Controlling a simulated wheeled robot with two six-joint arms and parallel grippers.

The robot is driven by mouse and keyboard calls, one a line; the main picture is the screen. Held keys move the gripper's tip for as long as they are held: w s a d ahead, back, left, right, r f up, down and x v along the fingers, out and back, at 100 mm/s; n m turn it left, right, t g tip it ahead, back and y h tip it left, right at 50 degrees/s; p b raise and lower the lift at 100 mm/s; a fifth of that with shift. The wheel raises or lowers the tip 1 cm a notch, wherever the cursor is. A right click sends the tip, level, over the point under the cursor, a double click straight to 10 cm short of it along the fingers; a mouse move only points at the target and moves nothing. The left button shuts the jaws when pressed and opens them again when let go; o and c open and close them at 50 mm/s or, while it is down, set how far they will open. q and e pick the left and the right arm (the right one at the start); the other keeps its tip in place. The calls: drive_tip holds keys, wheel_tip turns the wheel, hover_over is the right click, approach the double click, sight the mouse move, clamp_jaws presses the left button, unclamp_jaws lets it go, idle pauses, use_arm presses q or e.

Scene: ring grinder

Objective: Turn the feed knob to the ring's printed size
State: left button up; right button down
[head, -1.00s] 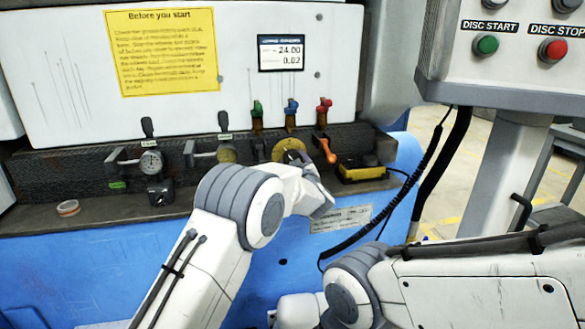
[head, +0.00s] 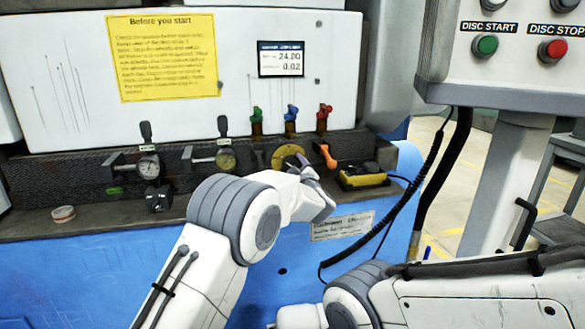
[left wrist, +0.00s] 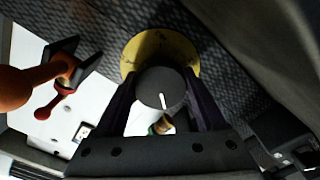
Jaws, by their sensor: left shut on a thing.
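The feed knob (left wrist: 160,88) is a dark round knob with a white pointer line, in front of a round yellow dial plate (left wrist: 187,55). In the left wrist view its pointer aims toward the lower side of the picture; the dial marks are too small to read. The dial plate also shows in the head view (head: 285,154), partly behind my left gripper (head: 303,166). That gripper is shut on the knob, one finger on each side. A small pale ring with an orange-red band (head: 63,214) lies on the ledge at the left; its print cannot be read. My right gripper is out of view.
A display (head: 281,59) reads 24.00 and 0.02. Green, blue and red valves (head: 290,118) stand above the dial, with an orange lever (head: 326,154) beside it. A yellow device (head: 362,176) lies right of it. Two gauges sit left. The button box (head: 520,45) is upper right.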

use_arm(q)
drive_tip(key=o, duration=1.3)
drive_tip(key=shift+o, duration=0.2)
drive_tip(key=v, duration=1)
drive_tip(key=shift+s+b, duration=0.25)
drive_tip(key=shift+b, duration=0.1)
